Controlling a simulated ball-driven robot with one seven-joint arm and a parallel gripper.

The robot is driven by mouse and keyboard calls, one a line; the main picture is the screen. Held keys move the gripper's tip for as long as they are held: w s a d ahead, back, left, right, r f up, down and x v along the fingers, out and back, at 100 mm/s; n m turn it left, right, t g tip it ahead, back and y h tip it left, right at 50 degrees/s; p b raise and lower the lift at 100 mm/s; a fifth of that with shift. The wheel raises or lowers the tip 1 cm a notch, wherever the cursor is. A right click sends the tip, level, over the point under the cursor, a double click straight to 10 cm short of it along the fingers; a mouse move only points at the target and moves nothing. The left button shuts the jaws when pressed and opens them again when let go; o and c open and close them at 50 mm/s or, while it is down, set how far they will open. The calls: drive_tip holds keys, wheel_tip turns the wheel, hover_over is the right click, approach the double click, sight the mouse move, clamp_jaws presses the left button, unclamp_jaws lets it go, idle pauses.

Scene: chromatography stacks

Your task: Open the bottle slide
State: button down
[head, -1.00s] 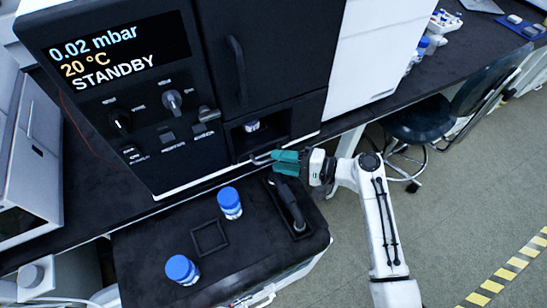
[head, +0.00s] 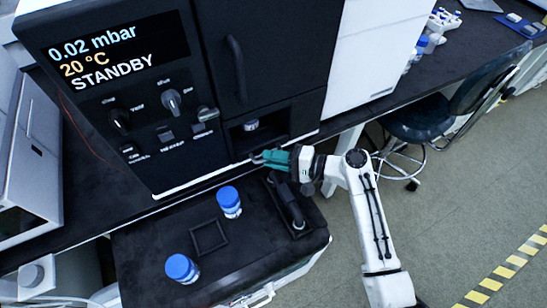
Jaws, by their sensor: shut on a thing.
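The bottle slide (head: 247,157) is at the bottom of the black instrument, at the lower edge of its recess, with a thin bar handle at its front. The slide looks pushed in. My gripper (head: 268,157), with teal fingers, reaches in from the right and is shut on the handle's right part. The fingers hide that part of the handle. A grey round fitting (head: 251,125) shows inside the recess above the slide.
A black-topped cart (head: 150,250) stands in front, bearing two blue-capped bottles (head: 229,202) (head: 182,269), a square holder (head: 209,237) and a dark handled tool (head: 291,205). A stool (head: 418,123) stands to the right; floor is free at lower right.

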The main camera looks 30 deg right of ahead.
sight(300, 211)
idle(0.4)
drive_tip(key=s+p, duration=0.4)
drive_tip(key=s, duration=1)
drive_tip(key=shift+s+f, duration=0.1)
drive_tip(key=shift+s, duration=0.3)
drive_tip(key=c, duration=1.2)
unclamp_jaws()
drive_tip(key=shift+w, duration=0.1)
drive_tip(key=shift+o, duration=0.2)
drive_tip(key=shift+d, duration=0.1)
drive_tip(key=b+v, duration=0.1)
drive_tip(key=v, duration=0.9)
drive_tip(key=shift+s+d, duration=0.2)
drive_tip(key=shift+s, duration=0.1)
